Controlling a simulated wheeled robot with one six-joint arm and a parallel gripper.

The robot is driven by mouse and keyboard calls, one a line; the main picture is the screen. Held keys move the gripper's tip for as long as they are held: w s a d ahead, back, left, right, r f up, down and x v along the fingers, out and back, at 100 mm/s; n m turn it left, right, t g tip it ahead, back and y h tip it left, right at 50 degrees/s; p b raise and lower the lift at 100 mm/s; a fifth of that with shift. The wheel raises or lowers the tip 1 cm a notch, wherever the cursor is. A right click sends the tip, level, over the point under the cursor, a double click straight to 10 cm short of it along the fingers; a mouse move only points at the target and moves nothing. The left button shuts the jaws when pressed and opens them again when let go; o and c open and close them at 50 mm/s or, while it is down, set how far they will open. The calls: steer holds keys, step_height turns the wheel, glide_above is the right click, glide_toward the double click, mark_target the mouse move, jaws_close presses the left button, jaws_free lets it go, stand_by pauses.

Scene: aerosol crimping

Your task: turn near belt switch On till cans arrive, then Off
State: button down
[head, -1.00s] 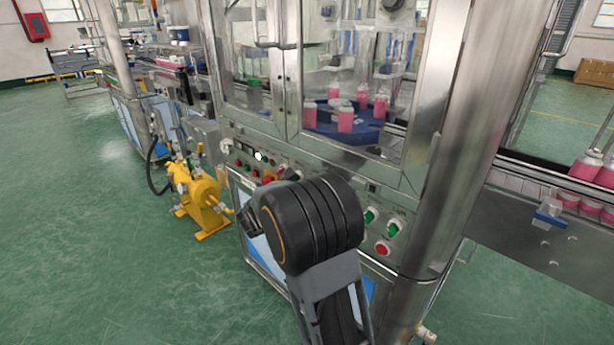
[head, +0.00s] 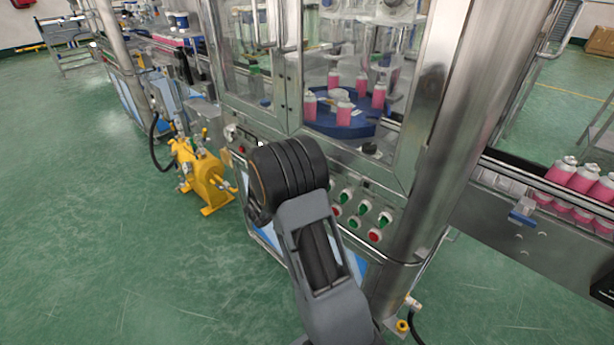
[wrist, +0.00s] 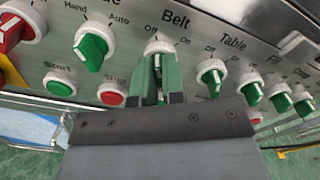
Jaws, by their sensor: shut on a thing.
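The near belt switch (wrist: 158,46), under the label "Belt" with Off to its left and On to its right, has a white ring and a knob mostly hidden between the fingers. My gripper (wrist: 160,72) is shut on that knob in the wrist view. The knob's pointing direction is hard to tell. In the head view my arm hides the gripper and the switch. Pink cans (head: 563,170) with white tops stand in a row on the belt (head: 500,178) at the right. More pink cans (head: 344,114) stand on the blue turntable behind the glass.
A green Hand/Auto switch (wrist: 92,52) is left of the gripper, and the Table switch (wrist: 211,76) is close on its right. A green Start button (wrist: 60,84) and red Stop button (wrist: 112,95) sit below. A yellow pump (head: 205,180) stands on the floor at left.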

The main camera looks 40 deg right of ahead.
stand_by(0.4)
steer(key=c, duration=1.2)
jaws_free()
steer(key=a, duration=0.4)
steer(key=s+a, duration=0.1)
steer(key=a, duration=0.4)
steer(key=s+a, duration=0.1)
steer(key=a, duration=0.3)
steer(key=shift+s+a, duration=0.2)
steer(key=shift+a, duration=0.15)
